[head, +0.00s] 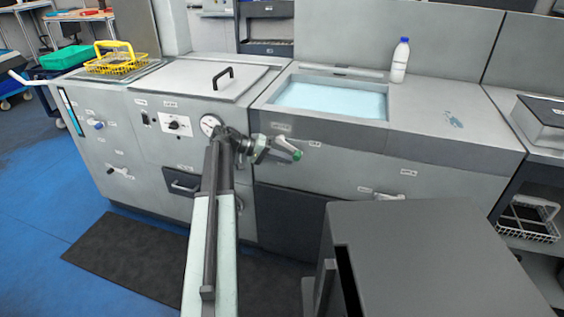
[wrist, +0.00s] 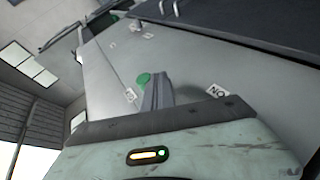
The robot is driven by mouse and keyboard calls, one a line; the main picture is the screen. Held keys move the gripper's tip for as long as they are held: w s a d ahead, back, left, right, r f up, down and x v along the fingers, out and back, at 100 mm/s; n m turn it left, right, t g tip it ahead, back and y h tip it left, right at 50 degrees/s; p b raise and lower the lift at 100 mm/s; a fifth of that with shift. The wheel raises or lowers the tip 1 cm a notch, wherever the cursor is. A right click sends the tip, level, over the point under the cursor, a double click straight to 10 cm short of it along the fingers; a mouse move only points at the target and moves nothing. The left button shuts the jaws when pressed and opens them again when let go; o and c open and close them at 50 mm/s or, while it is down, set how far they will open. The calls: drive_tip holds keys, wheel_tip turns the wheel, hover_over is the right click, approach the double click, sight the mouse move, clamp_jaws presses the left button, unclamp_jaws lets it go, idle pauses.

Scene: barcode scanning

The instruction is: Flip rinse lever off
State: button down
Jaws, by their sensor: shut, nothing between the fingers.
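The rinse lever shows as a green knob (head: 298,156) on the grey front panel below the water basin. In the wrist view the green knob (wrist: 143,78) is close to my fingertips, and the rest of the lever is hidden behind them. My gripper (head: 281,149) is shut and empty, right beside the knob. In the wrist view the shut gripper (wrist: 158,82) points at the panel. I cannot tell whether it touches the lever. One small label (head: 315,144) is right of the knob and another (head: 281,127) is above left. The wrist view shows an upside-down ON label (wrist: 217,92).
The basin (head: 330,98) holds pale blue water. A lidded unit (head: 190,80) with a dial (head: 210,124) and a yellow basket (head: 118,62) are to the left. A dark mat (head: 120,245) lies on the blue floor.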

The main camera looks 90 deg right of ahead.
drive_tip(key=shift+s+r, duration=0.25)
drive_tip(key=shift+s, duration=0.05)
drive_tip(key=shift+a, duration=0.1)
idle(1.4)
drive_tip(key=w+f+b, duration=0.3)
drive_tip(key=w, duration=0.9)
drive_tip(key=shift+w+d+f, duration=0.15)
drive_tip(key=shift+d+f, duration=0.2)
drive_tip(key=shift+d, duration=0.05)
